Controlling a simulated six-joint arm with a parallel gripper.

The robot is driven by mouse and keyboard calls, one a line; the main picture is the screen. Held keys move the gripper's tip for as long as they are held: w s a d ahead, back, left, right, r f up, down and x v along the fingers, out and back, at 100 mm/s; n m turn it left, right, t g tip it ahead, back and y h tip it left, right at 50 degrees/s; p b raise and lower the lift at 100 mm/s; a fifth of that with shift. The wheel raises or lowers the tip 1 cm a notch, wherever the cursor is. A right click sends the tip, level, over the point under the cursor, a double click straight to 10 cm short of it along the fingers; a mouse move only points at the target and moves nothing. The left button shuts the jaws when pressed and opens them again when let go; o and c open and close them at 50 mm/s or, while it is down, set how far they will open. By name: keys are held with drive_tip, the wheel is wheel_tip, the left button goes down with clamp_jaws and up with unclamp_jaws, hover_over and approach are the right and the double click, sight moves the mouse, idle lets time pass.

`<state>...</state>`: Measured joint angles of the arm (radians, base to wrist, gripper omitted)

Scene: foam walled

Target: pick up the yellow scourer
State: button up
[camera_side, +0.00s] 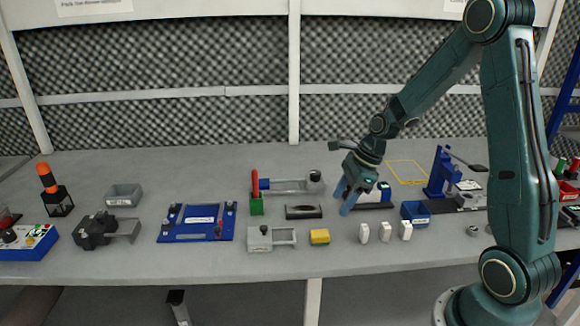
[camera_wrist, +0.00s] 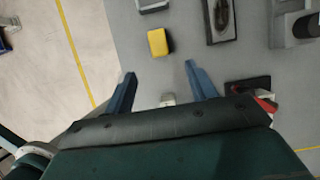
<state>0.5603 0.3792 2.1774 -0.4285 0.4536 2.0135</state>
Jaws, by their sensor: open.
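The yellow scourer (camera_side: 319,237) is a small yellow block lying on the grey bench near its front edge. In the wrist view the yellow scourer (camera_wrist: 159,42) lies ahead of the fingers, a little left of the middle of the gap. My gripper (camera_side: 346,199) is open and empty, above the bench and to the right of the scourer. In the wrist view my gripper (camera_wrist: 158,80) shows two blue fingers spread wide, apart from the scourer.
Left of the scourer is a grey fixture (camera_side: 270,240); behind it is a dark tray (camera_side: 304,212). Several small white blocks (camera_side: 364,233) stand to its right. A blue bin (camera_side: 415,213) is farther right. The bench's front edge is close to the scourer.

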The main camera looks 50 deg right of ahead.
hover_over(321, 233)
drive_tip(key=s+d, duration=0.2)
drive_tip(key=shift+w+f, duration=0.1)
drive_tip(key=shift+f, duration=2.9)
drive_tip(key=shift+a+x, duration=0.2)
drive_tip(key=shift+x, duration=2.35)
drive_tip(key=c, duration=1.1)
drive_tip(key=shift+o, duration=0.2)
drive_tip(key=shift+w+r, duration=0.1)
drive_tip(key=shift+r, duration=0.05)
wheel_tip(321, 233, up, 20)
drive_tip(key=shift+o, duration=0.5)
